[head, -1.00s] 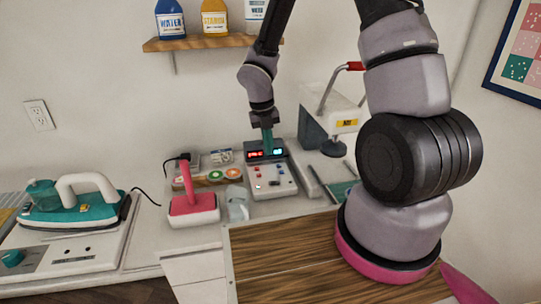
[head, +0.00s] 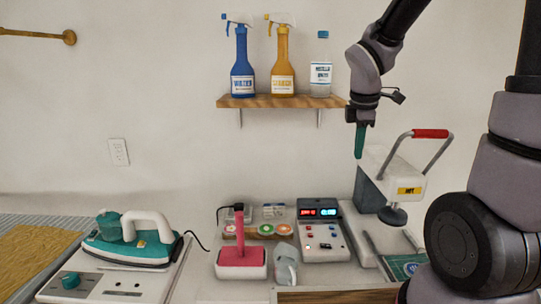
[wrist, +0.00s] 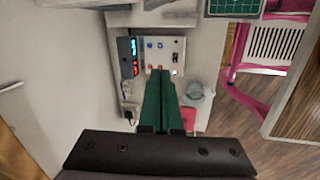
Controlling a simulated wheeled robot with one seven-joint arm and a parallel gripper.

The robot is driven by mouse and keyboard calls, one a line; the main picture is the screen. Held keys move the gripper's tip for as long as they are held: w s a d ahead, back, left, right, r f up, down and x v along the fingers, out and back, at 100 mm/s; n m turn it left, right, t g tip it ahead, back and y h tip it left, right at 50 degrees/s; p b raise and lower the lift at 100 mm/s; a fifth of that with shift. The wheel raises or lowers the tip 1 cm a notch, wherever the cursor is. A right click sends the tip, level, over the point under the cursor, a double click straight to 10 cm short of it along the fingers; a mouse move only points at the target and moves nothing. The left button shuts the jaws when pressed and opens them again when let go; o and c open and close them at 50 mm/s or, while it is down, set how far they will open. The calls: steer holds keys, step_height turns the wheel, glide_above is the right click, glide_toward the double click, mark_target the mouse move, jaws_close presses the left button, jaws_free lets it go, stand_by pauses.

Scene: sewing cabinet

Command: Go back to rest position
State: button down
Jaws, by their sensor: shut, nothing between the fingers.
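My gripper (head: 361,142) has green fingers and hangs in the air in front of the wall, right of the wooden shelf and above the heat press. In the wrist view its green fingers (wrist: 160,98) lie together with nothing between them. The control box (head: 320,238) with a red and blue display stands on the counter below, apart from my gripper. It also shows beyond the fingertips in the wrist view (wrist: 158,52).
The heat press (head: 402,188) with a red handle stands close below my gripper. The shelf (head: 280,101) holds a blue bottle (head: 242,70), a yellow bottle (head: 282,68) and a clear bottle (head: 320,76). An iron (head: 130,245) and a pink-based tool (head: 241,258) are at left.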

steer(key=s+r+m+t+y, duration=0.1)
steer(key=s+r+m+t, duration=0.1)
steer(key=s+r+m, duration=0.4)
steer(key=s+d+r+m+t+y, duration=0.1)
steer(key=s+r+m, duration=0.5)
steer(key=m, duration=0.9)
step_height(320, 180, up, 2)
steer(key=shift+s+d+r+t+y, duration=0.25)
steer(key=shift+t+y, duration=0.25)
steer(key=shift+t, duration=0.3)
